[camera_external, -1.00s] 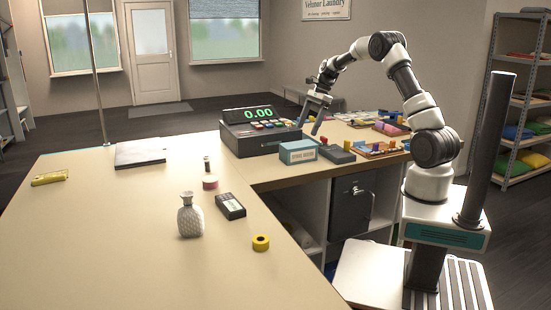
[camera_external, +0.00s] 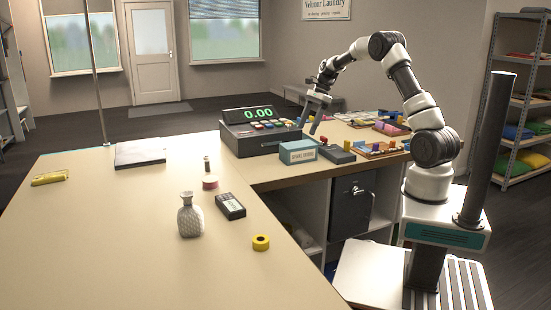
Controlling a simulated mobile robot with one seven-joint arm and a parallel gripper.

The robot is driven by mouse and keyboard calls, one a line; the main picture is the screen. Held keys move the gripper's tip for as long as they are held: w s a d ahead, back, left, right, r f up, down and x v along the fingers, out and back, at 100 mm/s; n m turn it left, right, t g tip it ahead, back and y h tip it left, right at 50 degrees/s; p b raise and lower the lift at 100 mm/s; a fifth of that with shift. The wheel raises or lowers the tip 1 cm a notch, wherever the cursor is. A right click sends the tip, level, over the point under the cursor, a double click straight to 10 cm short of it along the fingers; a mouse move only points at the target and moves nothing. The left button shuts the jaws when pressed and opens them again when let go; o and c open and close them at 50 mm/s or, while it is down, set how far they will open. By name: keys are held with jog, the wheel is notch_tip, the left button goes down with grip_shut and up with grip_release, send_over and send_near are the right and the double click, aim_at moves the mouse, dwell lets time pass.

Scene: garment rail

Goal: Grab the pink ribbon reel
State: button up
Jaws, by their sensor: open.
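The pink ribbon reel (camera_external: 210,183) is a small round reel on the near counter (camera_external: 120,245), behind the dark handheld device and the glass bottle. My gripper (camera_external: 307,119) is at the right end of the cash register, above the right-hand counter. Its fingers point down and stand apart, with nothing seen between them. It is well to the right of and farther back than the pink reel. A yellow reel (camera_external: 261,242) lies nearer the front edge.
A cash register (camera_external: 262,139), a teal box (camera_external: 297,152) and a dark device (camera_external: 338,155) crowd my gripper. Near the pink reel are a small upright item (camera_external: 207,164), a dark handheld device (camera_external: 231,206) and a bottle (camera_external: 190,215). The counter's left part is mostly clear.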

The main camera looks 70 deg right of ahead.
jog(key=w+a+r+n+h+p, duration=0.1)
jog(key=w+a+n, duration=0.5)
jog(key=a+n, duration=0.15)
jog(key=w+a+n+h+p, duration=0.1)
jog(key=w+a+n, duration=0.5)
jog(key=a, duration=0.3)
jog(key=n+t, duration=0.1)
jog(key=n, duration=1.5)
send_near(212, 179)
jog(key=shift+m, duration=0.25)
jog(key=p+x, duration=0.1)
jog(key=x, duration=0.3)
jog(key=shift+d+f+p, duration=0.15)
jog(key=shift+f+p, duration=0.1)
jog(key=shift+p, duration=0.15)
jog(key=shift+p+x, duration=0.45)
jog(key=shift+x, duration=2.25)
jog(key=shift+w+r, duration=0.1)
jog(key=c, duration=1)
